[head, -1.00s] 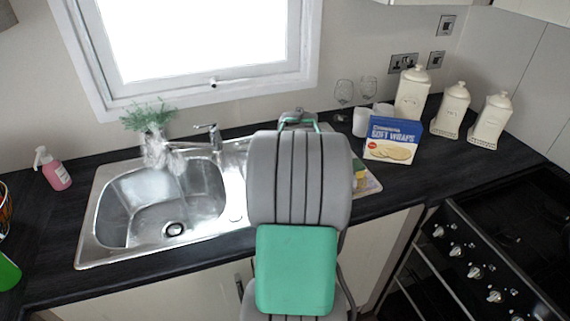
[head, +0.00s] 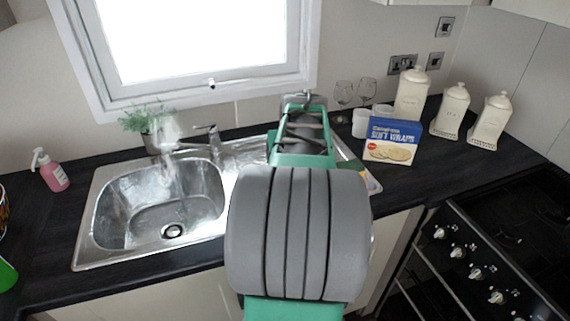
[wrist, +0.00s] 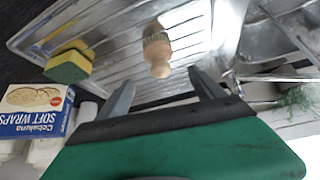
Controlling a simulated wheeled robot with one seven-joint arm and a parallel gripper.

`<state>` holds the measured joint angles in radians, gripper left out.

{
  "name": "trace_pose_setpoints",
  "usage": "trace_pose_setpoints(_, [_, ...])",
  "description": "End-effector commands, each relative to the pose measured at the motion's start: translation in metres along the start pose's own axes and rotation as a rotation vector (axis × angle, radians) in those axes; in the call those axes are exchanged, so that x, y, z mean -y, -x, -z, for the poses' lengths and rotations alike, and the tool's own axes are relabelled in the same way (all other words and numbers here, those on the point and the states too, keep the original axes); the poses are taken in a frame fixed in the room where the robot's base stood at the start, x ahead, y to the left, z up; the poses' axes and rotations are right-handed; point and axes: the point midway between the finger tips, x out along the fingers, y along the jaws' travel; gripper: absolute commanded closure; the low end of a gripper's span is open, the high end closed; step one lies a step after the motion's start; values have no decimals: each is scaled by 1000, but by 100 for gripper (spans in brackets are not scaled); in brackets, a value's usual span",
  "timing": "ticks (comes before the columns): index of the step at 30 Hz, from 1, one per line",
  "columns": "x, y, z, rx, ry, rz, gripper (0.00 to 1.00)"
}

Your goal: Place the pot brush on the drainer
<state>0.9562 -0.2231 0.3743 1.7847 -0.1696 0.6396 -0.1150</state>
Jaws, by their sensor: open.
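The pot brush (wrist: 157,55), with a pale wooden knob and a ring of bristles, is on the ridged metal drainer (wrist: 205,35) in the wrist view. Its knob points toward my gripper (wrist: 161,79). My gripper is open, with one fingertip on each side of the knob's line and nothing gripped. I cannot tell whether the knob is just beyond the tips or between them. In the head view my arm hides the brush and most of the drainer (head: 346,156).
A yellow-green sponge (wrist: 70,65) lies on the drainer beside the brush. The sink basin (head: 150,205) and tap (head: 210,140) are left of my arm. A soft wraps box (head: 392,140), glasses (head: 343,92) and canisters (head: 455,110) stand to the right.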

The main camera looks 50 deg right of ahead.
Motion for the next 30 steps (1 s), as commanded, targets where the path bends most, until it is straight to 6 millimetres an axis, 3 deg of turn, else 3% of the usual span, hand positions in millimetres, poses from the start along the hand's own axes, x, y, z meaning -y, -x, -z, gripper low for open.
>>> trace_pose_setpoints(4, [0, 24, 0, -2, 1, 0, 22])
trace_pose_setpoints(9, [3, 32, -1, 3, 5, 4, 22])
trace_pose_setpoints(11, [18, 33, -5, 10, 24, 17, 22])
trace_pose_setpoints(14, [73, 39, -25, 41, 99, 67, 22])
trace_pose_setpoints(17, [154, 55, -72, 95, 233, 144, 22])
trace_pose_setpoints(18, [183, 63, -98, 121, 293, 174, 22])
trace_pose_setpoints(21, [238, 86, -168, 180, 444, 239, 22])
trace_pose_setpoints(25, [267, 106, -241, 236, 592, 288, 22])
trace_pose_setpoints(27, [271, 111, -262, 252, 636, 299, 22])
trace_pose_setpoints(30, [272, 113, -272, 261, 657, 304, 22])
